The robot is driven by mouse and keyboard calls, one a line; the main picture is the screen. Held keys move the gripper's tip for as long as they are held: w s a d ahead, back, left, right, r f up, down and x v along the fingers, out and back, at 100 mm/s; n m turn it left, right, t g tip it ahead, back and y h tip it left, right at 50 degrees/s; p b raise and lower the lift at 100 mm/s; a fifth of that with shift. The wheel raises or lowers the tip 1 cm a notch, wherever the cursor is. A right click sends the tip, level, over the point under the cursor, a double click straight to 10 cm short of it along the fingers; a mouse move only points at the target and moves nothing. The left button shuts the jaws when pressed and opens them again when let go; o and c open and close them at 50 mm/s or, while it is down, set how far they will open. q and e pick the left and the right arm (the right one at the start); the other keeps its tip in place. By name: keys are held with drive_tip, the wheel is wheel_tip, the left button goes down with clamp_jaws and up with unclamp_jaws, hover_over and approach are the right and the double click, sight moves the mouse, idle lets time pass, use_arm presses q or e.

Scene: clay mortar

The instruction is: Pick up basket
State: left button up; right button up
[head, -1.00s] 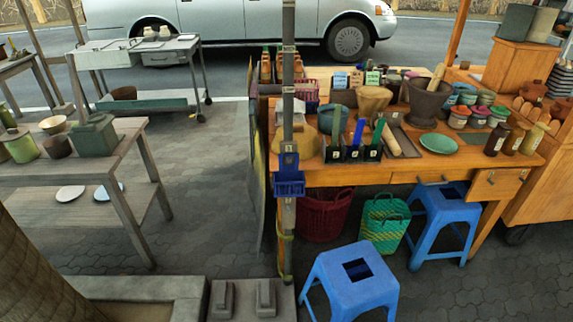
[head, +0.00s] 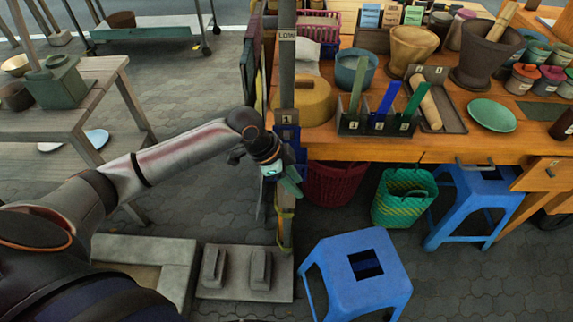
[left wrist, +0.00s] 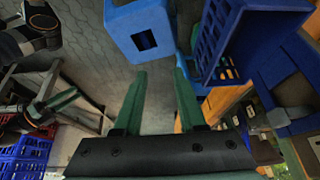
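Several baskets are in view. A blue basket (left wrist: 243,42) with slatted walls is close to my left gripper, at the upper right in the left wrist view. In the head view it hangs on the grey pole, mostly hidden by my gripper. My left gripper (head: 290,184) is beside the pole. The left wrist view shows its green fingers (left wrist: 160,78) apart, with nothing between them. A dark red basket (head: 335,182) and a green woven basket (head: 404,197) stand under the wooden table.
The wooden table (head: 430,150) holds pots, a tool rack (head: 378,122), a green plate (head: 493,115) and a pink basket (head: 318,27). Blue stools (head: 357,275) stand in front. The grey pole (head: 287,75) rises from a stone base.

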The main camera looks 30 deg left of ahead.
use_arm(q)
drive_tip(key=w+a+r, duration=0.2)
drive_tip(key=a+r, duration=0.6)
drive_tip(key=shift+m+g+y, duration=0.3)
drive_tip(key=shift+g, duration=0.1)
drive_tip(key=x, duration=0.8)
drive_tip(key=b+x, duration=0.1)
drive_tip(key=x, duration=0.3)
drive_tip(key=shift+w+a+f, duration=0.25)
drive_tip(key=shift+a+f, duration=0.05)
drive_tip(key=shift+a, duration=0.05)
clamp_jaws()
